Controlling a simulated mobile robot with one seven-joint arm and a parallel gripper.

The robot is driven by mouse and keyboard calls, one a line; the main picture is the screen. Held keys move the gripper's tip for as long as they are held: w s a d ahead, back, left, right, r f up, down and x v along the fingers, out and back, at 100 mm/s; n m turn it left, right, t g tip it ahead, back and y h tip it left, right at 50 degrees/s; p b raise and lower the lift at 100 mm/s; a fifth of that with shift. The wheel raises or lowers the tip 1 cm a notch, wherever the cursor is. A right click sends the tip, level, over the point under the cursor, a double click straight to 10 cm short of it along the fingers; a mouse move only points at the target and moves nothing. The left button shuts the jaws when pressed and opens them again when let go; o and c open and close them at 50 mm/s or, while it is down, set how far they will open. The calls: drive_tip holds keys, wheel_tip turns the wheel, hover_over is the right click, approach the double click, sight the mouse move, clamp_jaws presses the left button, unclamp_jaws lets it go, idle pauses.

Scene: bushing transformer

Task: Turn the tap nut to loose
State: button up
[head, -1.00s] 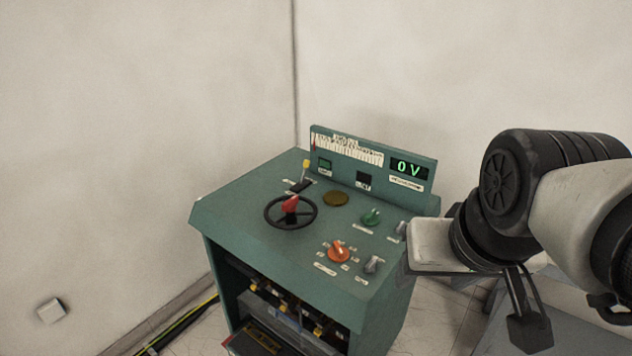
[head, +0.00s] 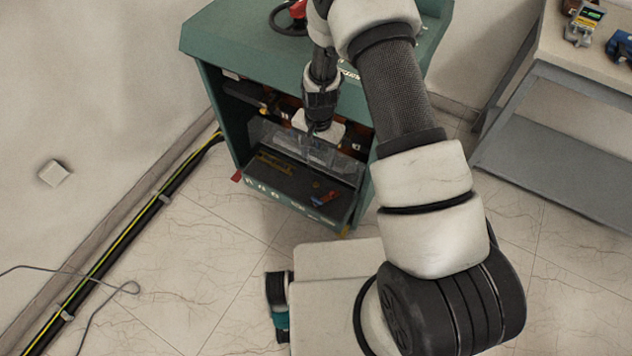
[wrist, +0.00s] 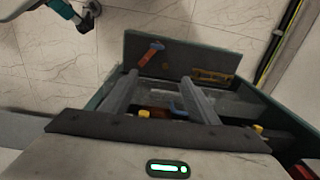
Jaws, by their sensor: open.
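The green control cabinet (head: 290,60) stands with its front compartment open. I cannot single out the tap nut for sure. In the wrist view a small yellow part (wrist: 145,113) shows beside the left finger, and another yellow part (wrist: 257,128) sits farther right. A blue curved part (wrist: 178,110) shows between the fingers, near the right one. My gripper (wrist: 158,77) is open, with nothing seen held between its two grey fingers. In the head view my gripper (head: 318,142) is at the cabinet's open front and hides part of the inside.
A lowered dark front panel (head: 290,190) carries a red-orange tool (head: 325,198) and a yellow item (head: 275,163). Black and yellow cables (head: 130,225) run along the left wall. A grey table (head: 560,150) stands at the right. Tiled floor lies between.

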sight(317, 199)
drive_tip(key=f, duration=0.7)
drive_tip(key=s+f+b, duration=0.1)
drive_tip(key=f, duration=1.4)
drive_tip(key=shift+s+f+b, duration=0.2)
drive_tip(key=shift+f+b, duration=0.15)
drive_tip(key=shift+b, duration=0.05)
drive_tip(key=c, duration=1.1)
drive_tip(key=shift+o, duration=0.3)
drive_tip(key=shift+f+b, duration=0.1)
drive_tip(key=shift+b, duration=0.35)
drive_tip(key=n+b, duration=0.3)
drive_tip(key=n, duration=0.1)
drive_tip(key=n+b, duration=0.3)
drive_tip(key=n, duration=0.1)
drive_tip(key=shift+n, duration=0.4)
